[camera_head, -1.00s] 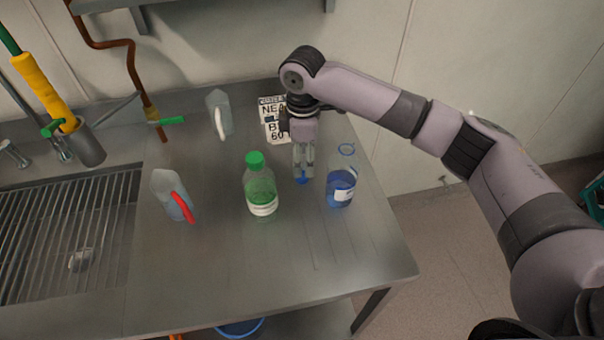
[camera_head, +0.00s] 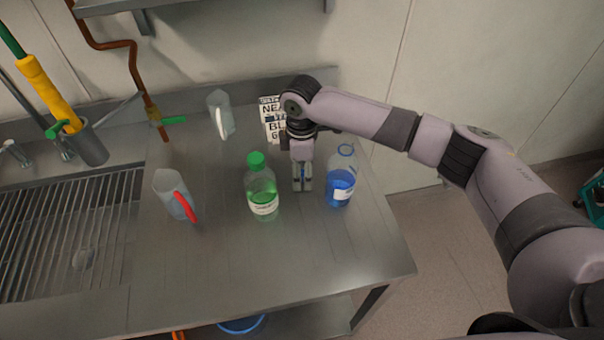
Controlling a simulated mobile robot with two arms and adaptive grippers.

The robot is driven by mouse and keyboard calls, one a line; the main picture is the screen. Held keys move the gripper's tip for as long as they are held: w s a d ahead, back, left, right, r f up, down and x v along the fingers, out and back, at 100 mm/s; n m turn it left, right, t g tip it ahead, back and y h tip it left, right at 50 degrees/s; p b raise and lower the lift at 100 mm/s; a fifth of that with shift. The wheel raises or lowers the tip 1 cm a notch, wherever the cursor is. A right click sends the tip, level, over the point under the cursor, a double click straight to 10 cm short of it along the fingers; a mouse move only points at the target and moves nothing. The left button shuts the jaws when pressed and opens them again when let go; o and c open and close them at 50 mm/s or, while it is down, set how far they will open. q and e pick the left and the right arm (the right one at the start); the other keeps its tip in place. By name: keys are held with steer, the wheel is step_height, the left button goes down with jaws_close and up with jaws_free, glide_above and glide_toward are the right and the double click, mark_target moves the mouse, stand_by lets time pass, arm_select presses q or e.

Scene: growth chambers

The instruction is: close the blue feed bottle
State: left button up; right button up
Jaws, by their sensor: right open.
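The blue feed bottle (camera_head: 340,188) stands upright on the steel bench, part filled with blue liquid, with a white label. Its neck has a blue ring and no cap is seen on it. My right gripper (camera_head: 302,184) points down at the bench, just left of the blue bottle. Its jaws are open, one finger on each side of a small blue thing, likely the cap (camera_head: 302,172), which is mostly hidden by the fingers. I cannot tell whether they touch it. My left gripper is not in view.
A green-capped bottle (camera_head: 262,190) stands close left of my right gripper. A jug with a red handle (camera_head: 174,193) and a clear jug (camera_head: 221,114) stand further left. A printed sign (camera_head: 272,120) is behind. The bench front is clear; a sink grate (camera_head: 60,225) lies left.

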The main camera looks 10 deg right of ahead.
mark_target(302, 174)
steer(key=shift+c, duration=0.2)
steer(key=c, duration=0.8)
steer(key=shift+o, duration=0.2)
arm_select(q)
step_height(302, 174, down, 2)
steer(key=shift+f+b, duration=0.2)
steer(key=shift+b, duration=1)
arm_select(e)
step_height(302, 174, up, 20)
